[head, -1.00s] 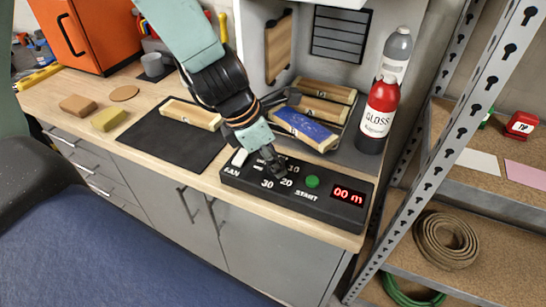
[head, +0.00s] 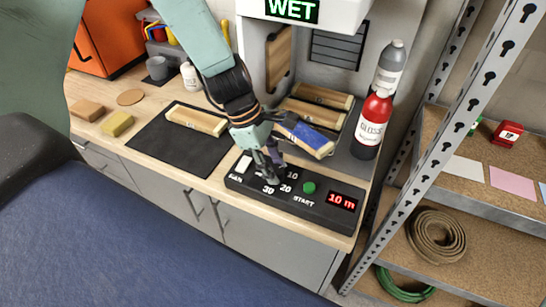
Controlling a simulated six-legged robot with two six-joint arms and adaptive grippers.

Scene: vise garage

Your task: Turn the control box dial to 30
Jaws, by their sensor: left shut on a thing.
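The black control box (head: 322,212) lies at the front edge of the wooden worktop. It carries a FAN switch (head: 244,164), a dial with marks 10, 20 and 30, a green START button (head: 309,187) and a red display (head: 342,201) reading "10 m". My left gripper (head: 270,172) reaches down onto the dial and is shut on it. The dial is mostly hidden under the fingers, so its pointer cannot be read. My right gripper is not in view.
A cabinet with a green "WET" sign (head: 292,10) stands behind the box, with wooden blocks inside. A red GLOSS bottle (head: 373,124) stands right of it. A black mat (head: 180,150) lies left. A metal shelf rack (head: 440,150) stands at the right.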

